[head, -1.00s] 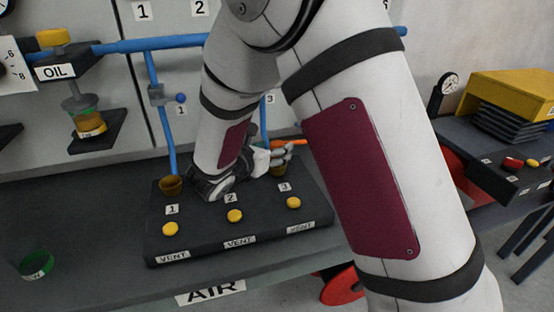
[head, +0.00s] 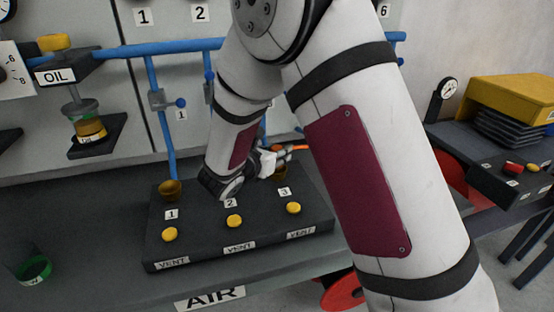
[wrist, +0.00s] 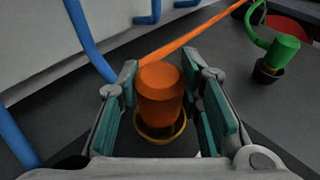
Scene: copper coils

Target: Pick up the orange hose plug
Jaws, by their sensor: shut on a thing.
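The orange hose plug (wrist: 160,90) stands between the teal pads of my gripper (wrist: 165,105) in the wrist view. My gripper is shut on it. An orange hose (wrist: 190,40) runs from it toward the upper right. A brass ring socket (wrist: 160,137) shows right below the plug; I cannot tell whether the plug's lower end is still inside it. In the head view my gripper (head: 275,160) is at the back right of the black vent block (head: 195,240). There, only a bit of orange (head: 297,148) shows, and my arm hides much of the area.
A green plug with a hose (wrist: 280,52) stands to the right in the wrist view. Blue pipes (wrist: 88,38) rise close on the left. Yellow buttons (head: 234,221) and an empty-looking brass socket (head: 170,189) are on the block.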

